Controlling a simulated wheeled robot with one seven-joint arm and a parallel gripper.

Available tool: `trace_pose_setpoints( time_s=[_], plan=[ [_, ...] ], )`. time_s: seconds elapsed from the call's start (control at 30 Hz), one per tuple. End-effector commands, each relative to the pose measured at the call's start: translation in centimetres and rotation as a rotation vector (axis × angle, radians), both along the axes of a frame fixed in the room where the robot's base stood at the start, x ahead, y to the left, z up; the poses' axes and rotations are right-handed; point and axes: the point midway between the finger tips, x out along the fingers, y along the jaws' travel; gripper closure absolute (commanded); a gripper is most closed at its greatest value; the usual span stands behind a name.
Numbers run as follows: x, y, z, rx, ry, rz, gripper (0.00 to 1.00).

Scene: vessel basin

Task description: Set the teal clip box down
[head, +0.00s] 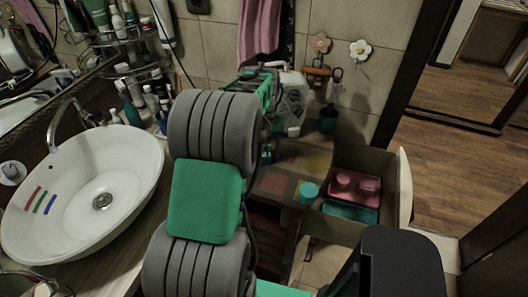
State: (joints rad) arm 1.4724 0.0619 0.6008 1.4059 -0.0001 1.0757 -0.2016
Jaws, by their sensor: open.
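A teal box (350,212) shows at the right, inside an open drawer-like bin. A pink box (356,187) with two round pink shapes is right behind it, and I cannot tell whether they touch or overlap. A light blue cup (309,193) is to the left, at the bin's edge. My grey and green arm fills the middle of the view. My gripper is hidden behind the arm, so its fingers and anything between them do not show.
A white basin (83,190) with toothpaste-coloured stripes is at the left on a counter. Bottles (140,98) crowd the shelf behind it. The pale bin wall (403,190) bounds the right side.

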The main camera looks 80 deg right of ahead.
Motion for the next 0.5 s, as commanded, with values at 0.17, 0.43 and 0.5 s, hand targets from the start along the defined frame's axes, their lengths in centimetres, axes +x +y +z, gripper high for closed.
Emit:
trace_pose_setpoints(
  time_s=[0.17,0.43,0.5],
  plan=[
    [0.04,-0.05,-0.08,-0.003,0.0,0.0,0.36],
    [0.04,-0.04,-0.04,-0.003,0.0,0.001,0.57],
    [0.04,-0.04,-0.04,-0.003,0.0,0.001,0.63]
  ],
)
